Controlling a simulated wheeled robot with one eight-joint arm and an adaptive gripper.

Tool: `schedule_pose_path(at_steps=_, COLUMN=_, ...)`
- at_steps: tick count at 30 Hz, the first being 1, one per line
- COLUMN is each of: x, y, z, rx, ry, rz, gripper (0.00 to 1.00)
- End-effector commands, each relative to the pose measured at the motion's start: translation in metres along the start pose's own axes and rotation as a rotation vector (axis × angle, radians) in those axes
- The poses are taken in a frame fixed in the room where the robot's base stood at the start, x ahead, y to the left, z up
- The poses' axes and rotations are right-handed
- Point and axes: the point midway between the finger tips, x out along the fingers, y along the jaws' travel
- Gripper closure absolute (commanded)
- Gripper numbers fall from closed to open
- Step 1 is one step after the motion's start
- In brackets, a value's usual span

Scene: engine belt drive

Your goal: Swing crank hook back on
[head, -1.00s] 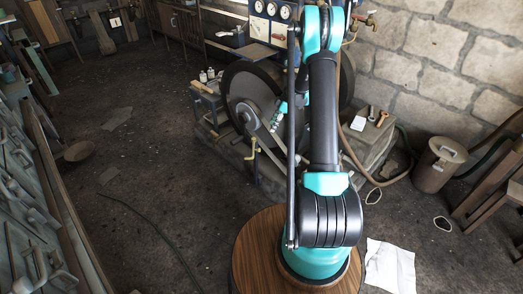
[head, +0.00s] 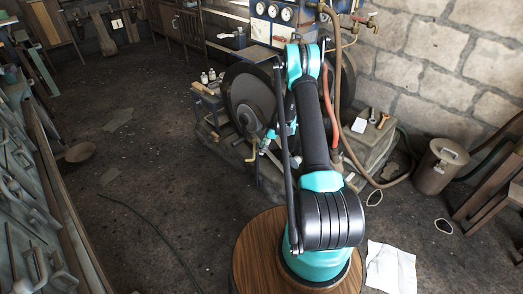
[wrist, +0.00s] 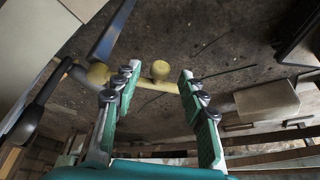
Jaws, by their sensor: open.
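The crank hook, a brass-yellow bar with rounded knobs, shows in the wrist view (wrist: 150,84), beyond and between my fingertips. In the head view, a small brass piece (head: 251,152) shows low in front of the large dark wheel (head: 249,95). My gripper (wrist: 158,78) is open, with one green-padded finger on each side of the brass bar and nothing held. Whether the fingers touch the bar cannot be told. In the head view my gripper is small and partly hidden near the wheel's hub.
A blue gauge panel (head: 270,27) stands behind the wheel. A red hose (head: 329,108) hangs close to my arm. The floor at left is mostly clear.

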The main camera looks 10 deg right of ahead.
Motion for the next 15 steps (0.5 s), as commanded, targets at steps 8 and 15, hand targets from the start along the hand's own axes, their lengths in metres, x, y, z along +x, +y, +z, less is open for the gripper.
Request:
schedule_pose_path(at_steps=8, x=0.017, y=0.000, z=0.000, rx=0.000, ry=0.000, rz=0.000, gripper=0.58)
schedule_pose_path(at_steps=15, x=0.017, y=0.000, z=0.000, rx=0.000, ry=0.000, rz=0.000, gripper=0.59)
